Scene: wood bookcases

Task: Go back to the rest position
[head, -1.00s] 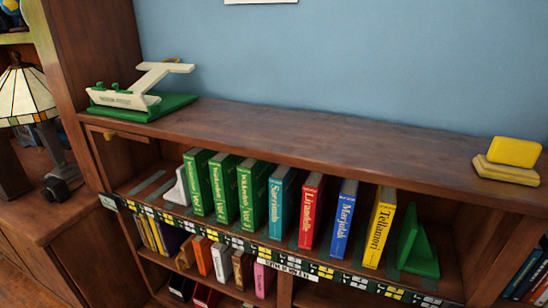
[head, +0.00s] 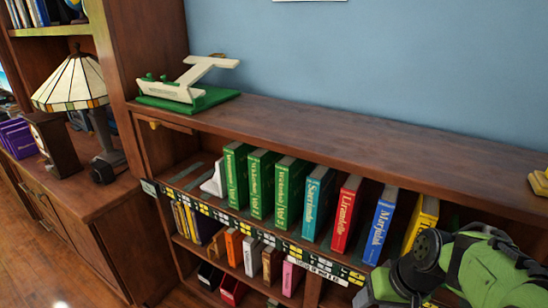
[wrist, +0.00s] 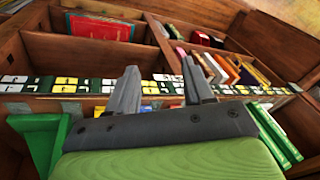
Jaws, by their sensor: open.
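My gripper (wrist: 160,92) shows in the wrist view with its two dark grey fingers apart and nothing between them. It is in front of the bookcase, near the shelf edge with the black, white and yellow label strip (wrist: 65,84). In the head view my green and black arm comes in at the lower right and covers part of the yellow book (head: 421,217). The fingertips cannot be made out there.
Green books (head: 236,177), a teal book (head: 318,204), a red book (head: 345,214) and a blue book (head: 380,226) stand on the upper shelf. A scale-like white and green object (head: 190,95) sits on top. A lamp (head: 72,82) stands left.

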